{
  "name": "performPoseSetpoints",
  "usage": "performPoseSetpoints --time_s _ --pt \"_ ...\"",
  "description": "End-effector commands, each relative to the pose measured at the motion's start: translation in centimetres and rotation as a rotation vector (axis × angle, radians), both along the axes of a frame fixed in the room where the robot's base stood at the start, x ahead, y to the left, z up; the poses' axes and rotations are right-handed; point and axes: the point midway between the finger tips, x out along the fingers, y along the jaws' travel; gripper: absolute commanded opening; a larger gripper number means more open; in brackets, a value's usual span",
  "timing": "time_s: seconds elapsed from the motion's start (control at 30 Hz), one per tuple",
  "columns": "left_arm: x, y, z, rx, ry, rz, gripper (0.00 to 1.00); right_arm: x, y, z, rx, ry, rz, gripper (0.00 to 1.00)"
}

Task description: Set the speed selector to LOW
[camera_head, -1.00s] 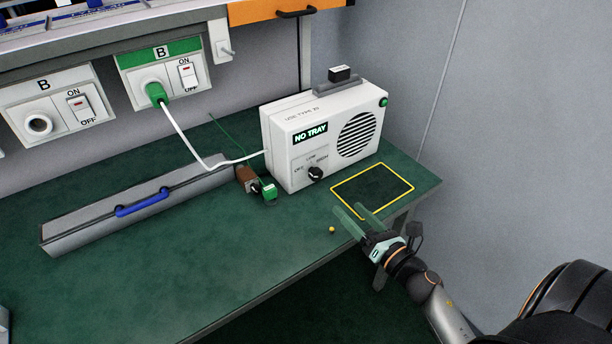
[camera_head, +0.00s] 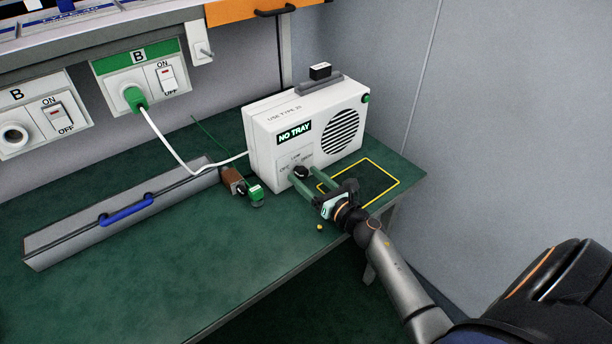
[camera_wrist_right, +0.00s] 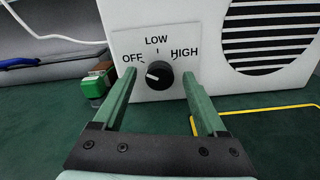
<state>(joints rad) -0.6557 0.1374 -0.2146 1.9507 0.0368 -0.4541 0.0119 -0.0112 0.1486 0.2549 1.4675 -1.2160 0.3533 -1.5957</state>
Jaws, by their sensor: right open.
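The speed selector is a round black knob (camera_wrist_right: 159,75) on the front of the white machine (camera_head: 262,135); it also shows in the camera_head view (camera_head: 301,172). The panel around it reads OFF, LOW and HIGH. The knob's white mark points left, toward the OFF side. My right gripper (camera_wrist_right: 158,82) is open, its two green fingers on either side of the knob. Gaps show between the fingers and the knob in the wrist view; contact cannot be told. My left gripper is not in view.
A small green-and-brown part (camera_head: 240,187) lies left of the knob. A long grey box with a blue handle (camera_head: 126,208) lies further left.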

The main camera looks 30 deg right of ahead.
Motion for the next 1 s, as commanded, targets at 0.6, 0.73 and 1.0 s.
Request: performPoseSetpoints --time_s 0.6,0.73,1.0 --pt "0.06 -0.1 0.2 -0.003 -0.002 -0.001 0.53 0.66 0.08 0.0 0.0 0.0 0.0 0.51" --pt "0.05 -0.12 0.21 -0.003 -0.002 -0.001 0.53 0.65 0.08 0.0 0.0 0.0 0.0 0.36" --pt "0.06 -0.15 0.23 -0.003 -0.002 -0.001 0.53 0.64 0.08 -0.01 0.0 0.0 0.0 0.06"
